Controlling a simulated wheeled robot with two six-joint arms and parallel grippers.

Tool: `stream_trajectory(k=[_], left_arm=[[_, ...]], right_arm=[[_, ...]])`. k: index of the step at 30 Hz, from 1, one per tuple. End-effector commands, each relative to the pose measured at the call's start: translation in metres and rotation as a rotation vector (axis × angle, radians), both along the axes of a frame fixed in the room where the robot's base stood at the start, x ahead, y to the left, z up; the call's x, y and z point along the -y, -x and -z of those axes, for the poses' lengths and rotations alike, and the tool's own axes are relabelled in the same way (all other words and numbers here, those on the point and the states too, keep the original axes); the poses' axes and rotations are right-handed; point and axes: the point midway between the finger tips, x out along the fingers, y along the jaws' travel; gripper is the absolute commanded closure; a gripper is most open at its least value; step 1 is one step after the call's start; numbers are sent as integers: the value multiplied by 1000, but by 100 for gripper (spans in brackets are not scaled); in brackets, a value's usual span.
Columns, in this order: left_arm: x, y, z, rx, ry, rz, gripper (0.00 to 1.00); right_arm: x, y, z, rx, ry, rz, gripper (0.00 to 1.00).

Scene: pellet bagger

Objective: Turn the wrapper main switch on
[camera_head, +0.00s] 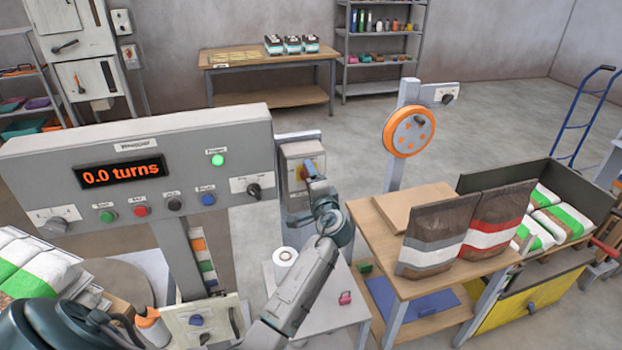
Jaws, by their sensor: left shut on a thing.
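The wrapper main switch (296,172) sits on a grey box on a post, just right of the wrapper control panel (130,160). Its yellow plate and a bit of red show beside my gripper. My left gripper (310,176) is shut on the switch knob, with the arm rising from below. The fingers hide most of the knob, so its angle is unclear. The panel display (121,171) reads "0.0 turns" in orange, and a green lamp (217,160) at its upper right is lit. My right gripper is not in view.
A wooden table (425,290) with two standing bags (432,243) is at right, near an orange wheel (409,131) on a post. A small white table with a roll (285,262) stands below the switch. Open floor lies behind.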

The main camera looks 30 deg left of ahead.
Motion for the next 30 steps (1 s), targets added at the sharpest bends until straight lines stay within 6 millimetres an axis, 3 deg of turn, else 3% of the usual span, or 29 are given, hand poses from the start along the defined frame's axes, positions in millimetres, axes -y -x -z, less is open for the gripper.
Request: stream_trajectory(k=[23,24,27,30], left_arm=[[0,0,2,-87,-70,0,46],[0,0,2,-87,-70,0,22],[0,0,2,-86,-70,0,2],[0,0,2,-85,-70,0,2]], right_arm=[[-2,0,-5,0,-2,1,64],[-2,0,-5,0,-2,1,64],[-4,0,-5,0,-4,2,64],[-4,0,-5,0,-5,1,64]])
